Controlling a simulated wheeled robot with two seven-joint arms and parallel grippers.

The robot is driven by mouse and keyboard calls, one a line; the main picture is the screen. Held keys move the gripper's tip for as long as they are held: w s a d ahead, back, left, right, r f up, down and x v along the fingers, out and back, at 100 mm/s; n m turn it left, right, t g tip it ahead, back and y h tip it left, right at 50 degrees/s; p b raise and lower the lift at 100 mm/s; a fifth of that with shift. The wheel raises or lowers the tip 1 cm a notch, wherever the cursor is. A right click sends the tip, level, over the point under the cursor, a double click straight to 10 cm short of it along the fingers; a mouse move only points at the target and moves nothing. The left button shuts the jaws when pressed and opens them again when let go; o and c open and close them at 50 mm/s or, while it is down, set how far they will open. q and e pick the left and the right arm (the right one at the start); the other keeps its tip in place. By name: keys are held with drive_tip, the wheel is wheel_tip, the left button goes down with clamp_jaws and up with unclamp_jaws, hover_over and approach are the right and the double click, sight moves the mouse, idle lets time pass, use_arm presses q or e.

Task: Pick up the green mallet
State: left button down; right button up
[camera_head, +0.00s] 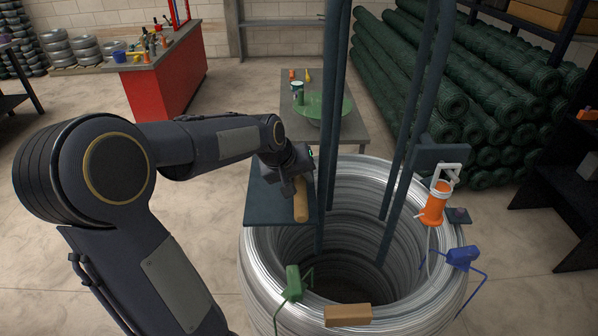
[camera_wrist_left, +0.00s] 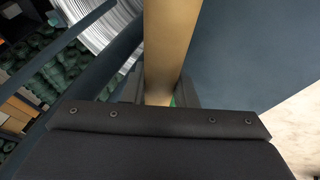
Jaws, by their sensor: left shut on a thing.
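The mallet's tan wooden handle (camera_head: 301,208) shows over a dark blue plate (camera_head: 262,206) at the left rim of the wire coil. A small bit of green shows beside my left gripper (camera_head: 296,176); the rest of the mallet's head is hidden behind the gripper. In the left wrist view, the tan handle (camera_wrist_left: 168,45) runs up between the fingers of my left gripper (camera_wrist_left: 162,97), with a little green at its near end. My left gripper is shut on the mallet. I cannot tell if the mallet touches the plate. My right gripper is not in view.
The large coil of silver wire (camera_head: 255,262) stands in front, with upright dark posts (camera_head: 334,120) beside the gripper. An orange tool (camera_head: 434,204), a blue tool (camera_head: 462,257), a green tool (camera_head: 292,283) and a brown block (camera_head: 348,315) sit around its rim.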

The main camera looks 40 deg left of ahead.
use_arm(q)
drive_tip(key=shift+r, duration=0.1)
drive_tip(key=shift+a+r, duration=0.15)
wheel_tip(320, 180, up, 6)
drive_tip(key=shift+s+r, duration=0.1)
drive_tip(key=s+a+b, duration=0.4)
drive_tip(key=s+a, duration=0.8)
drive_tip(key=a, duration=0.3)
drive_tip(key=shift+s+r, duration=0.2)
drive_tip(key=shift+s, duration=0.15)
drive_tip(key=c, duration=1.7)
unclamp_jaws()
clamp_jaws()
